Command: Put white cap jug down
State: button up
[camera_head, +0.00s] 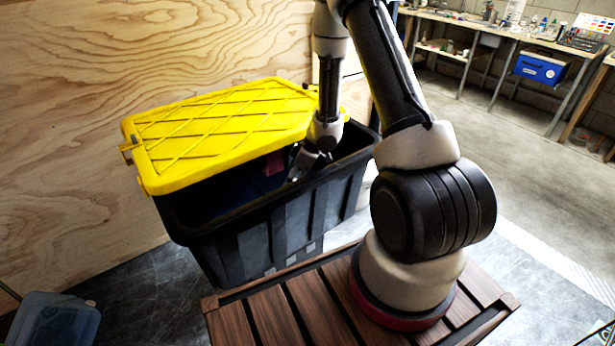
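My gripper (301,164) reaches down into the open right part of a black tote (270,235). Its fingers are small, dark and partly hidden by the tote's rim, so I cannot tell whether they are open or shut, or whether they hold anything. A yellow ribbed lid (215,128) lies tilted over the left and back part of the tote. I cannot make out a jug with a white cap. A dark red thing (273,161) and something dark blue show inside the tote beside my gripper, mostly hidden by shadow and the lid.
A plywood wall (75,90) stands close behind the tote. A translucent bluish container (55,322) is on the floor at the lower left. Workbenches (510,38) with a blue bin (541,67) stand at the back right. The floor between is clear.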

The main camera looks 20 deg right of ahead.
jog(key=shift+w+d, duration=0.2)
jog(key=shift+d, duration=0.75)
jog(key=d, duration=0.1)
jog(key=d+f, duration=0.1)
jog(key=d, duration=0.2)
jog(key=shift+w+f, duration=0.25)
jog(key=shift+w, duration=0.1)
jog(key=shift+f, duration=0.1)
jog(key=o, duration=1.3)
